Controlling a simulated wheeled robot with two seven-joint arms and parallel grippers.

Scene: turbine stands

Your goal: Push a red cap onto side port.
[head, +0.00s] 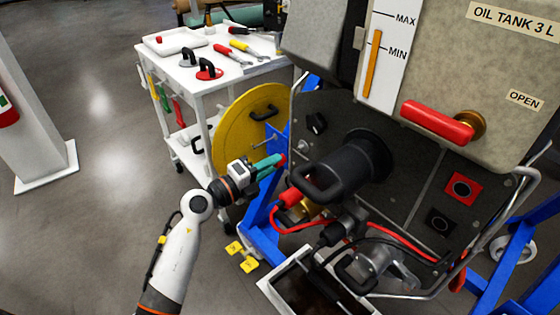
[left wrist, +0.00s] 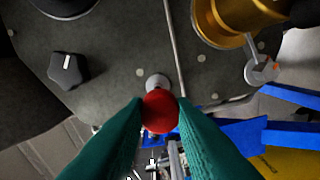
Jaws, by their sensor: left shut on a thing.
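My left gripper (head: 271,163) comes in from the left in the head view, with green fingers pointing at the dark panel of the turbine stand (head: 340,115). It is shut on a small red cap (left wrist: 159,111), whose round face shows between the fingertips (left wrist: 160,116) in the left wrist view. A grey metal port (left wrist: 157,82) on the panel lies right behind the cap in the left wrist view. The cap partly hides it, and I cannot tell whether they touch. My right gripper is not in view.
A black knob (left wrist: 68,71) and a brass fitting (left wrist: 228,20) flank the port. A blue frame (head: 262,220), a red cable (head: 310,229) and a yellow disc (head: 240,130) are close to my left gripper. A white tool cart (head: 205,75) stands behind; open floor lies left.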

